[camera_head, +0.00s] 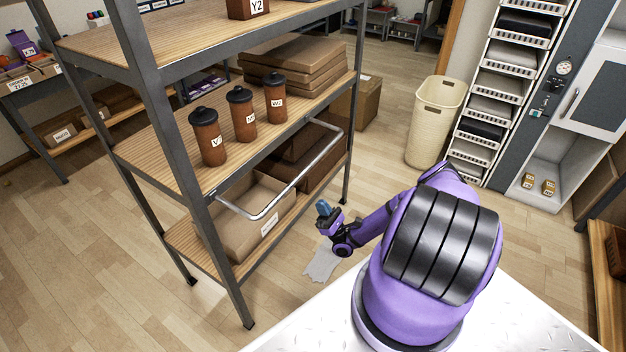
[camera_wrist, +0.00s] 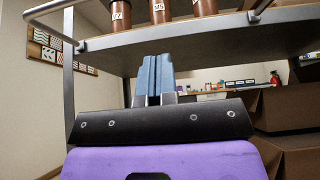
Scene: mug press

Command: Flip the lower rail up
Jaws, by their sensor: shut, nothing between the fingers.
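The lower rail (camera_head: 300,179) is a silver U-shaped bar hinged at the middle shelf's front edge. It sticks out from the shelf, in front of the dark-lidded brown mugs' level. In the wrist view, one arm of the rail (camera_wrist: 52,30) shows at the upper left and its other end at the upper right. My gripper (camera_head: 323,208) is in front of the rack, to the right of the rail's front bar and apart from it in the picture. In the wrist view, its blue fingers (camera_wrist: 154,76) are together and empty, pointing toward the shelf's edge from below.
The middle shelf (camera_head: 165,150) holds brown lidded mugs (camera_head: 242,113) and flat cartons. The bottom shelf holds an open cardboard box (camera_head: 240,245). Grey rack posts (camera_head: 230,270) stand at both ends. A cream bin (camera_head: 436,120) stands behind. The floor before the rack is mostly clear.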

